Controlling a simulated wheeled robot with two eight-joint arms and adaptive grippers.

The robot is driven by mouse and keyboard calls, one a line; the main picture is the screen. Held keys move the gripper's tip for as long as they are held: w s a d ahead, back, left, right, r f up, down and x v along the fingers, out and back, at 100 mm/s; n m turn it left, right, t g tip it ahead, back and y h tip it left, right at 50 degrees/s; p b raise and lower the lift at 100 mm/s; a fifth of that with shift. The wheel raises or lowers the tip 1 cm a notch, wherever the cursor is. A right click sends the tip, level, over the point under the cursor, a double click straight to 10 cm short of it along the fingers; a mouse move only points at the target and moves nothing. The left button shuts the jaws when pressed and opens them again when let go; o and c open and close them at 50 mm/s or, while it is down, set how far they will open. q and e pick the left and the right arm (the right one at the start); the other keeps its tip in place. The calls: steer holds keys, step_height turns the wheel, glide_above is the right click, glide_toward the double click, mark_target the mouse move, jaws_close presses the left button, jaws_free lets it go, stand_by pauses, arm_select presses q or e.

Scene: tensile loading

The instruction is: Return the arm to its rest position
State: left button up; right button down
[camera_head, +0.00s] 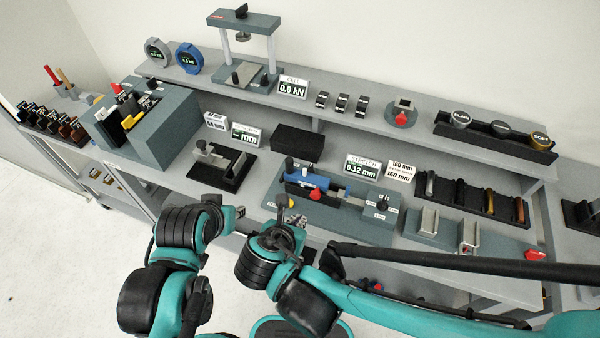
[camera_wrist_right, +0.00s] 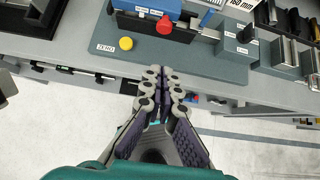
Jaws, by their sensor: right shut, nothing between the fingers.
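My right gripper (camera_head: 290,214) is in front of the stretch tester at the bench's front edge. In the right wrist view its fingers (camera_wrist_right: 162,78) are together with nothing between them. The stretch tester (camera_head: 308,180) has a blue body and a red knob (camera_head: 315,195), on a grey-green base plate (camera_wrist_right: 185,62). The plate's ZERO label and yellow button (camera_wrist_right: 126,43) lie just beyond the fingertips in the right wrist view, apart from them. My right arm comes in from the right in the head view.
A fixture with a grey jaw (camera_head: 224,166) stands left of the tester. A grey stand with uprights (camera_head: 428,218) and a dark specimen rack (camera_head: 468,196) are to its right. The upper shelf carries a press (camera_head: 245,45) and gauges. Open floor lies before the bench.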

steer(key=d+m+y+b, duration=0.1)
steer(key=d+m, duration=0.9)
steer(key=m, duration=0.6)
steer(key=d+m+g+y+b, duration=0.1)
steer(key=d+m+b, duration=0.1)
steer(key=d+m, duration=0.7)
steer(key=m, duration=0.7)
steer(key=shift+d+r+y+b, duration=0.3)
steer(key=shift+d+y, duration=0.05)
steer(key=shift+y, duration=0.05)
